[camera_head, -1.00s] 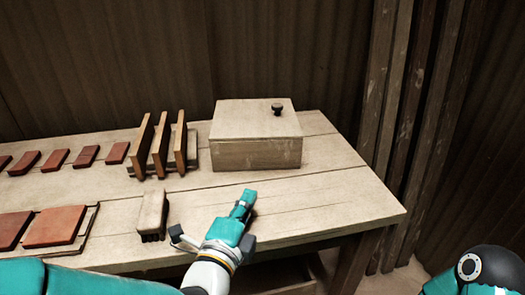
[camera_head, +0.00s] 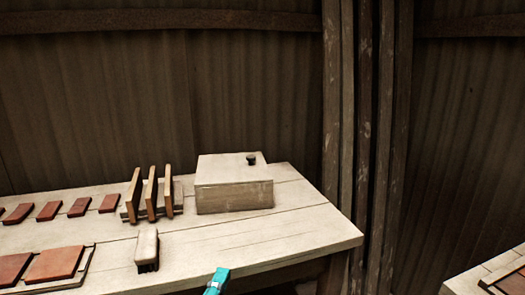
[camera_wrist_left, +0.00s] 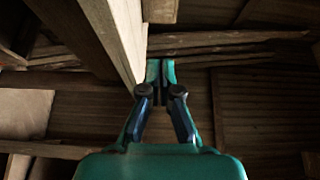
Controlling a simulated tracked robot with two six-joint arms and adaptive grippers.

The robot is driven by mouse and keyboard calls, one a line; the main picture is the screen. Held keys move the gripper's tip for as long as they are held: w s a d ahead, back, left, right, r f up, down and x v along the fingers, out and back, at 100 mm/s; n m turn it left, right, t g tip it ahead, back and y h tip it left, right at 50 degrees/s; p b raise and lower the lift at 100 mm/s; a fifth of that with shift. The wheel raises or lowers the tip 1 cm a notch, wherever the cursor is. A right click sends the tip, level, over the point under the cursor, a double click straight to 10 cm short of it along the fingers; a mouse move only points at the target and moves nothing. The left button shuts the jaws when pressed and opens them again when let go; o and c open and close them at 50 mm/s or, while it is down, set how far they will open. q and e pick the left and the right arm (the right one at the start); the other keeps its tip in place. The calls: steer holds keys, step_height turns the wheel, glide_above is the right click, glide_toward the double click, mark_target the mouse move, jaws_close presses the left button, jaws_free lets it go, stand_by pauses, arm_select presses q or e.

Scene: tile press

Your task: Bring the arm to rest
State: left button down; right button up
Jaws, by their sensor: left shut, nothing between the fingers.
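My left gripper (camera_head: 217,281) shows only as a teal tip at the bottom edge of the head view, at the front edge of the wooden table (camera_head: 290,226). The left wrist view shows the same gripper (camera_wrist_left: 160,72) with its fingers together and nothing between them. Wooden beams and boards lie beyond it there, with one pale beam close to the left of the fingers. The rest of my left arm is hidden below the head view. My right gripper is not in view.
On the table stand a lidded wooden box (camera_head: 234,198), a rack with upright boards (camera_head: 151,197) and a brush (camera_head: 147,248). Several reddish tiles (camera_head: 55,264) lie at the left. Another surface (camera_head: 468,285) shows at the lower right. The table's right front is clear.

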arm_select(q)
steer(key=s+a+f+n+g+y, duration=0.1)
steer(key=s+a+f+n+g, duration=0.25)
steer(key=f, duration=1.25)
steer(key=a+f+n+g+y, duration=0.15)
steer(key=a+f+g, duration=0.4)
steer(key=f, duration=1.05)
steer(key=s+d+f+n+g+h, duration=0.25)
steer(key=s+f+n+g, duration=0.35)
steer(key=s+f+n, duration=0.5)
steer(key=s+d+f+n+g, duration=0.1)
steer(key=s+d+n+g, duration=0.1)
steer(key=s+n, duration=0.35)
step_height(320, 180, up, 19)
steer(key=p, duration=1.9)
steer(key=shift+a+r+n+h+p, duration=0.15)
steer(key=shift+r+n+h+p, duration=0.05)
steer(key=shift+n+h+p, duration=0.2)
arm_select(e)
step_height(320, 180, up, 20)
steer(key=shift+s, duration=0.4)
arm_select(q)
steer(key=shift+w, duration=0.1)
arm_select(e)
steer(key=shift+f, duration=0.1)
